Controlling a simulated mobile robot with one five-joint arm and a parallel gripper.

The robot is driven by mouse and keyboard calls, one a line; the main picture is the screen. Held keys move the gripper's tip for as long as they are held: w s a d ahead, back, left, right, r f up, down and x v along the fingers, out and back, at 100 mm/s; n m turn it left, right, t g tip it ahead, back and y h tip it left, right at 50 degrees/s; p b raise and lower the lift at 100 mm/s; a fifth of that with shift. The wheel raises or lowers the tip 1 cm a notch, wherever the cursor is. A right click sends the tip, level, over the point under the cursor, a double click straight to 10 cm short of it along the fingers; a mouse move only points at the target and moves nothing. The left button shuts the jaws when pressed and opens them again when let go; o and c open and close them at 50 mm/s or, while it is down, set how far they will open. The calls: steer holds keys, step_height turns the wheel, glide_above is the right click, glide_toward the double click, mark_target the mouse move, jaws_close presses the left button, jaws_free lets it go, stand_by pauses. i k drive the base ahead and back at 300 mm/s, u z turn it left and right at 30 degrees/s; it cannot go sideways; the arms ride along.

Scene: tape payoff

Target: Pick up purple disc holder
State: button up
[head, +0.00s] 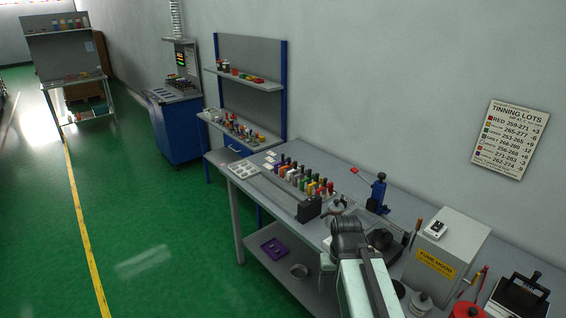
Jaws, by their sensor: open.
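A purple holder (274,248) with dark recesses lies flat on the lower shelf under the long grey workbench, left of the middle of the head view. It is the only clearly purple holder I see, and no disc can be made out in it. My gripper (341,208) is at the end of my arm, above the workbench top, to the right of and higher than the purple holder. It is open and apart from the holder. The fingers are small and dark against the bench clutter, and nothing shows held between them.
The workbench (262,187) carries a rack of coloured pieces (302,181), a blue press (378,193) and a grey fume hood box (446,243). Green floor (160,225) lies clear to the left.

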mark_target(283, 162)
steer(key=u, duration=0.8)
steer(key=i, duration=1.95)
steer(key=u, duration=0.85)
steer(key=i, duration=0.55)
steer(key=u, duration=0.15)
